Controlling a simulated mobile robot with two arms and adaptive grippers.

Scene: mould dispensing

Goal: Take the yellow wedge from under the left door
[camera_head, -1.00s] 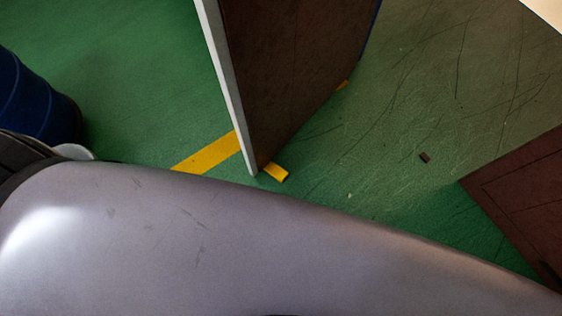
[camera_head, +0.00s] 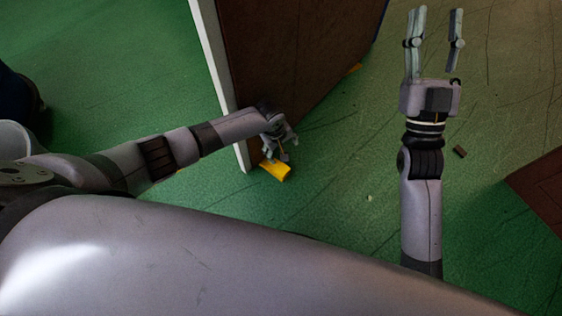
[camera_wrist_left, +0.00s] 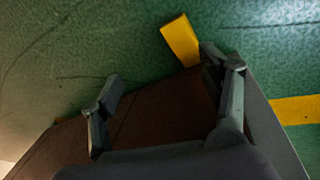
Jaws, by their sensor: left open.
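The yellow wedge (camera_head: 275,170) lies on the green floor at the bottom corner of the left door (camera_head: 285,55), with one end poking out. It also shows in the left wrist view (camera_wrist_left: 180,42), beyond the door's edge. My left gripper (camera_head: 276,157) is open and close above the wedge, partly covering it in the head view. My right gripper (camera_head: 437,14) is raised, open and empty, right of the door.
A second brown panel (camera_head: 542,190) stands at the right edge. A yellow floor stripe (camera_wrist_left: 297,110) runs beside the door. A dark blue object (camera_head: 14,95) is at the far left.

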